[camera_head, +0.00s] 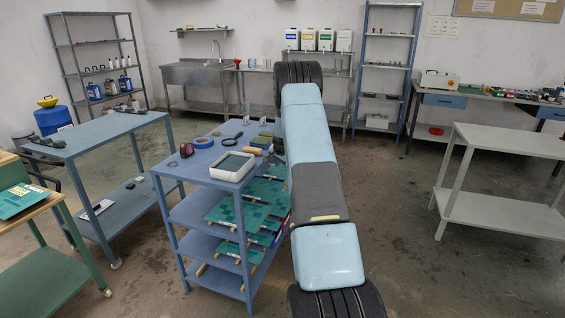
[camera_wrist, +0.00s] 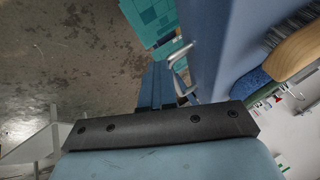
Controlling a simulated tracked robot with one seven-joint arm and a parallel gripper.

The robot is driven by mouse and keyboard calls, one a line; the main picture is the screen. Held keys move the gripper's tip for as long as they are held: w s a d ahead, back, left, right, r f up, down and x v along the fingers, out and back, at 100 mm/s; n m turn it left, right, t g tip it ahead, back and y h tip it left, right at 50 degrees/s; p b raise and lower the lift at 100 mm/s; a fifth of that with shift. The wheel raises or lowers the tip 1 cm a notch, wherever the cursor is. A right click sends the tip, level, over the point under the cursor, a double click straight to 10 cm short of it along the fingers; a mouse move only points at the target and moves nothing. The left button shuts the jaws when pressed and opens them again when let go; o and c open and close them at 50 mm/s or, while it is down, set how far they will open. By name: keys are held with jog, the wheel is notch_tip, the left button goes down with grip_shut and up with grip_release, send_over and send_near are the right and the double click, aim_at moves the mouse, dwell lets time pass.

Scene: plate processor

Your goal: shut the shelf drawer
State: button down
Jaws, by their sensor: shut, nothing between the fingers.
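The blue shelf unit (camera_head: 190,215) stands left of my arm. Its lower shelves hold teal-green plates (camera_head: 240,215) on wooden strips. My arm hides the unit's right side in the head view, and I cannot make out the drawer there. In the wrist view a blue panel of the unit (camera_wrist: 222,45) fills the upper right, with a metal bar handle (camera_wrist: 178,60) at its left edge. I cannot tell how far the drawer stands open. My gripper (camera_wrist: 178,101) shows only as dark tips beyond its black mount, close below the handle. It is shut and empty; contact is unclear.
A blue trolley table (camera_head: 101,136) stands to the left and a grey table (camera_head: 515,140) to the right. The floor between my arm and the grey table is clear.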

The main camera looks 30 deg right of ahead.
jog(key=shift+w+r, duration=0.1)
jog(key=shift+w, duration=0.05)
jog(key=s+r, duration=0.9)
jog(key=s+a+r+n+y, duration=0.1)
jog(key=s+a+r+n, duration=0.1)
jog(key=s+a+r, duration=0.45)
jog(key=s+a+r+n, duration=0.2)
jog(key=s+a+r, duration=0.2)
jog(key=a+r, duration=0.55)
jog(key=s+a+r+n+y, duration=0.1)
jog(key=s+a+r+n, duration=0.1)
jog(key=s+a+r, duration=0.45)
jog(key=s+a+r+n, duration=0.2)
jog(key=s+a+r, duration=0.1)
jog(key=s+a, duration=0.4)
jog(key=s+a+r+n, duration=0.25)
jog(key=s+a, duration=0.25)
jog(key=s, duration=0.3)
jog(key=s+a+f+n, duration=0.1)
jog(key=s+a, duration=0.1)
jog(key=s, duration=0.6)
jog(key=s+a+f+n, duration=0.1)
jog(key=s+a, duration=0.1)
jog(key=s, duration=0.5)
jog(key=shift+s, duration=0.35)
jog(key=shift+f, duration=0.1)
